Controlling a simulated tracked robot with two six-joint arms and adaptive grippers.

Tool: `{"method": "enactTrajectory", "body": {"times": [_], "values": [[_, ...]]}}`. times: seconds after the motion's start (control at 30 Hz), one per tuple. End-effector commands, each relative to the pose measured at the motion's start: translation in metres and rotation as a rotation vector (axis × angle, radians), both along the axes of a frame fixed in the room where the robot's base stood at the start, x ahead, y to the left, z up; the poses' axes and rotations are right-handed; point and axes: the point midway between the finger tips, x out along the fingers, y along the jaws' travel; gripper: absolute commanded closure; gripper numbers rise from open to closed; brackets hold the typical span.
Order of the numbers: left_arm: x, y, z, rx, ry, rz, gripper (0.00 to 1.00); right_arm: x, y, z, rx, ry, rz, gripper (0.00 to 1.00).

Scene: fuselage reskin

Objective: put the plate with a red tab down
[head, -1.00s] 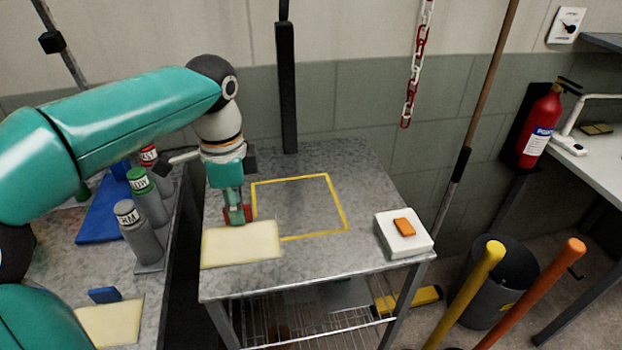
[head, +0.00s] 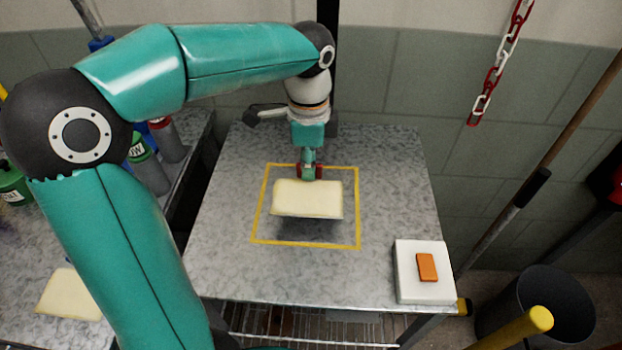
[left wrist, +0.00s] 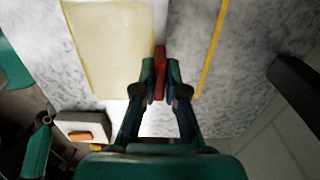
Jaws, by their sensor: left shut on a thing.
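A cream plate (head: 308,199) hangs above the grey metal table, over the inside of the yellow outlined square (head: 300,243). A shadow shows below its near edge, so it looks a little raised. My left gripper (head: 309,172) is at the plate's far edge, shut on its red tab. In the left wrist view the plate (left wrist: 115,45) lies beside my left gripper (left wrist: 160,90), whose fingers pinch the red tab (left wrist: 160,70). My right gripper is in neither view.
A white block with an orange piece (head: 427,268) sits at the table's front right corner. Another cream plate (head: 70,295) lies on the left bench, near several labelled bottles (head: 148,170). The tabletop (head: 225,240) around the square is clear.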

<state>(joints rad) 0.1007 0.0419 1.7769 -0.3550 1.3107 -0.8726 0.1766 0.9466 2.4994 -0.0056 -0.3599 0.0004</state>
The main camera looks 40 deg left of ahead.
Motion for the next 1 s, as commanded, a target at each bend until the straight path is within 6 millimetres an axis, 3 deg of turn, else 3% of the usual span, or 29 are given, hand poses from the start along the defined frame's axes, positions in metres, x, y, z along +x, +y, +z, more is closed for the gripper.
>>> {"method": "enactTrajectory", "body": {"times": [0.33,0.73,0.77,0.9,1.0], "values": [[0.003,-0.003,-0.039,0.001,0.003,-0.01,1.0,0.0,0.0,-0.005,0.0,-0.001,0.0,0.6],[0.003,-0.003,-0.045,0.001,-0.001,-0.01,1.0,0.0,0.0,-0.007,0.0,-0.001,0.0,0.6],[0.003,-0.003,-0.044,0.0,0.0,-0.01,0.86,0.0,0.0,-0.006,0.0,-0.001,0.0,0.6],[0.003,-0.003,-0.044,0.0,0.0,-0.01,0.64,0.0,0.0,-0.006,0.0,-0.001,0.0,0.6],[0.003,-0.003,-0.044,0.0,0.0,-0.01,0.64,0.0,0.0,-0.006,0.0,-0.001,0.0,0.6]]}}
